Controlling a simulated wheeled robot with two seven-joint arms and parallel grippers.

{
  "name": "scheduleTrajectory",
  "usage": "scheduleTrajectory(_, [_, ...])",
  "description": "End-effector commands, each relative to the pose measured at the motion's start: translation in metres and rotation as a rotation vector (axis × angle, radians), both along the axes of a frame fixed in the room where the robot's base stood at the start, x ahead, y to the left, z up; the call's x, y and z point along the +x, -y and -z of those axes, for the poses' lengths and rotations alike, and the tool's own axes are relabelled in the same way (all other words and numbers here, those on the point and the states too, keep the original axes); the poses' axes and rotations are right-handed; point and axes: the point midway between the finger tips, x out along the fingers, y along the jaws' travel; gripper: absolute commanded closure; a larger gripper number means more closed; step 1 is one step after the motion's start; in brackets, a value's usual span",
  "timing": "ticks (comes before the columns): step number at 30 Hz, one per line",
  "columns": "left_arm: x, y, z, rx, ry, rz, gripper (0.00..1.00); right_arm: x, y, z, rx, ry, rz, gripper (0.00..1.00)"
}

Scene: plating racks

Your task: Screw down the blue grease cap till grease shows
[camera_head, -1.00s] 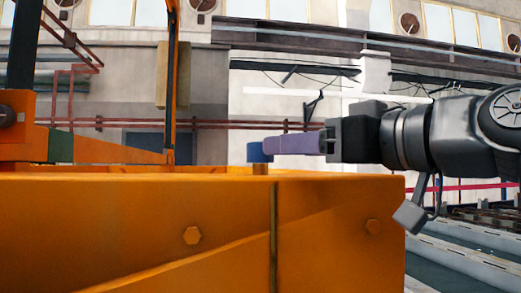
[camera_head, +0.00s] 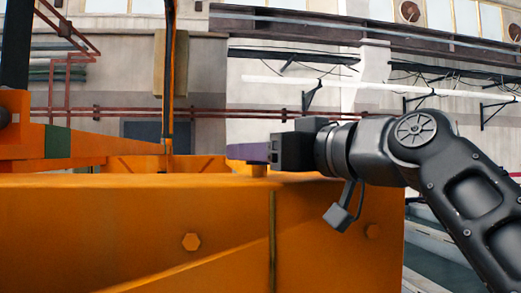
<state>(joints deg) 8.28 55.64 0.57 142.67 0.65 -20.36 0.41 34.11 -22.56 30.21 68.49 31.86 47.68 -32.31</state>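My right gripper (camera_head: 230,152) comes in from the right, its purple fingers level and pointing left, just above the top edge of the orange housing (camera_head: 130,235). The fingers cover the spot above a short brass-coloured stem (camera_head: 259,170), where the blue grease cap stood in the earlier frame. The cap is now hidden by the fingers, and I see the fingers edge-on, so I cannot tell if they are shut on it. My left gripper is not in view.
An orange upright post (camera_head: 169,80) and an orange sloping beam (camera_head: 95,147) stand left of the fingers. A hex bolt (camera_head: 191,242) sits on the housing's front face. The space above the fingers is open, with the building wall far behind.

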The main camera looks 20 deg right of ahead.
Motion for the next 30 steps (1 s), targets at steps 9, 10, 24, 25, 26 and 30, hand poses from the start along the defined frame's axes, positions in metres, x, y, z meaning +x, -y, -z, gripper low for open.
scheduleTrajectory(9, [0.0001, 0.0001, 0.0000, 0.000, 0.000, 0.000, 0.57, -0.0003, 0.0001, -0.0001, 0.000, 0.000, 0.000, 0.64])
scheduleTrajectory(10, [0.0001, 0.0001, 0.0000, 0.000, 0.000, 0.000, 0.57, -0.0003, 0.0001, -0.0001, 0.000, 0.000, 0.000, 0.67])
scheduleTrajectory(24, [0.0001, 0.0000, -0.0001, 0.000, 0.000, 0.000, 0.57, -0.0004, 0.0001, -0.0002, 0.000, 0.000, 0.000, 1.00])
scheduleTrajectory(25, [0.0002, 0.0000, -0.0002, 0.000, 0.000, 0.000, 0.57, -0.0004, 0.0001, -0.0002, 0.000, 0.000, 0.001, 1.00])
scheduleTrajectory(26, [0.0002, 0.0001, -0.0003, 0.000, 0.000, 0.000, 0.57, -0.0004, 0.0000, -0.0002, 0.000, 0.000, 0.002, 1.00])
scheduleTrajectory(30, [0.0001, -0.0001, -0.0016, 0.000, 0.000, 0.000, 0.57, -0.0003, -0.0001, -0.0005, -0.001, 0.000, 0.018, 1.00])
